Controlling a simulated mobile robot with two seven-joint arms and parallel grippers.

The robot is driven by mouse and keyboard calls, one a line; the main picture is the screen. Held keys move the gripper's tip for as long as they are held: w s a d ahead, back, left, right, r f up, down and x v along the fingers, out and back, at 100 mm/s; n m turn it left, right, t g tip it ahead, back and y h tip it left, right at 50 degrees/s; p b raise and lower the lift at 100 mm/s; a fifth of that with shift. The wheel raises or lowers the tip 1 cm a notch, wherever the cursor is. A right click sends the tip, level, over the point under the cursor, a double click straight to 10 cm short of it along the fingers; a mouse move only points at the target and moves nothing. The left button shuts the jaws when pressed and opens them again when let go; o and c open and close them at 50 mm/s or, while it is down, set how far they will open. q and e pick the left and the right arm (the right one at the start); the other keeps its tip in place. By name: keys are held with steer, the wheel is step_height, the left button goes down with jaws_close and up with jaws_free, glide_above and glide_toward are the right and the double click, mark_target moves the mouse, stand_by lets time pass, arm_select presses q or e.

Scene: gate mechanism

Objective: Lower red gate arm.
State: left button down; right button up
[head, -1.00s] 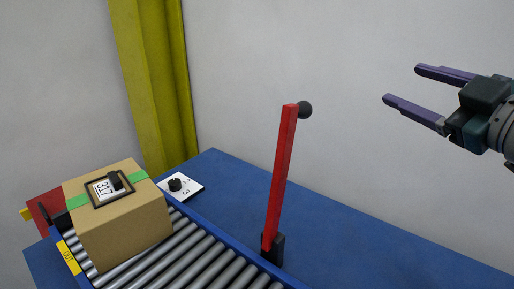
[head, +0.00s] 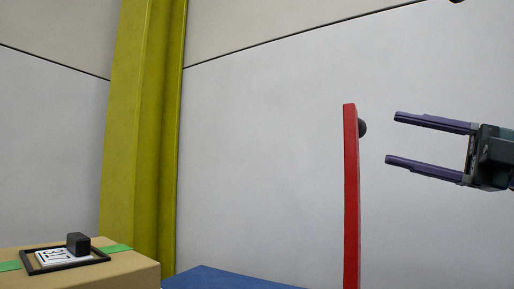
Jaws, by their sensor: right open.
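The red gate arm (head: 351,200) stands upright right of the middle in the head view. Its lower end is cut off by the bottom of the picture. A dark round knob (head: 362,128) sits on its right side near the top. My right gripper (head: 391,138) is open and empty. It points left at the gate arm, at about the height of the knob, with a gap between its fingertips and the knob. My left gripper is not in view.
A cardboard box (head: 110,268) with green tape and a framed label (head: 62,258) is at the lower left. A yellow column (head: 140,130) stands behind it. A bit of blue table (head: 225,279) shows at the bottom. The grey wall fills the back.

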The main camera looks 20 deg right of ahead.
mark_target(361, 128)
steer(key=p+x, duration=0.1)
steer(key=x, duration=0.6)
steer(key=shift+r+p, duration=0.25)
steer(key=shift+p, duration=0.1)
steer(key=shift+w+a, duration=0.4)
steer(key=shift+a, duration=0.05)
jaws_close()
stand_by(0.6)
